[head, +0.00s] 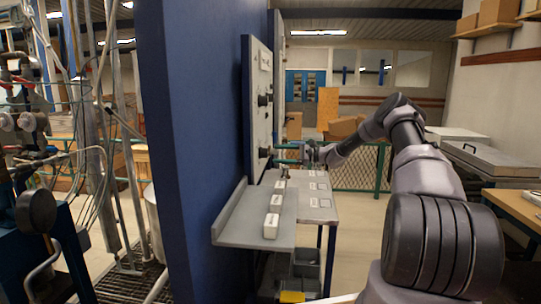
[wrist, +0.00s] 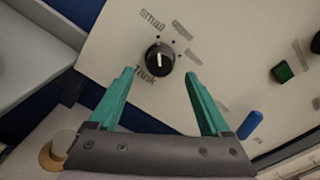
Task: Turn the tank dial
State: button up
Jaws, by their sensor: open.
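The tank dial (wrist: 160,58) is a round black knob with a white pointer line, on a light panel in the wrist view. The words "Tank" and "small" are printed beside it. My gripper (wrist: 158,72) has two green fingers, spread apart, with the dial between and just beyond their tips. I cannot tell whether they touch it. In the head view my gripper (head: 277,154) is at the panel (head: 257,110), close to the lower black knob (head: 265,152), which is partly hidden.
Below the panel, a grey shelf (head: 240,233) holds several white labelled blocks (head: 271,226). A blue wall (head: 205,120) stands left of the panel. Open floor lies behind the bench.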

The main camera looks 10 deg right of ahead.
jog(key=shift+v, duration=2.65)
jog(key=s+a+r+n+g+h, duration=0.2)
jog(key=s+a+r+n+h, duration=0.3)
jog(key=s+r, duration=0.4)
jog(key=s+a+r+n+g+h, duration=0.2)
jog(key=s+a+r+h, duration=0.3)
jog(key=s, duration=0.5)
jog(key=s+d+r+n+t+h, duration=0.1)
jog(key=s+d+r+t, duration=0.1)
jog(key=s, duration=0.8)
jog(key=s+d+r+n+t+h, duration=0.1)
jog(key=s+r, duration=0.3)
jog(key=s, duration=0.6)
jog(key=s+d+r+n+t+h, duration=0.1)
jog(key=s+d+r+t+h, duration=0.1)
jog(key=s, duration=0.9)
jog(key=shift+d+r+t+h, duration=0.3)
jog(key=shift+d+r+h, duration=0.1)
jog(key=shift+h, duration=0.2)
jog(key=shift+w, duration=0.1)
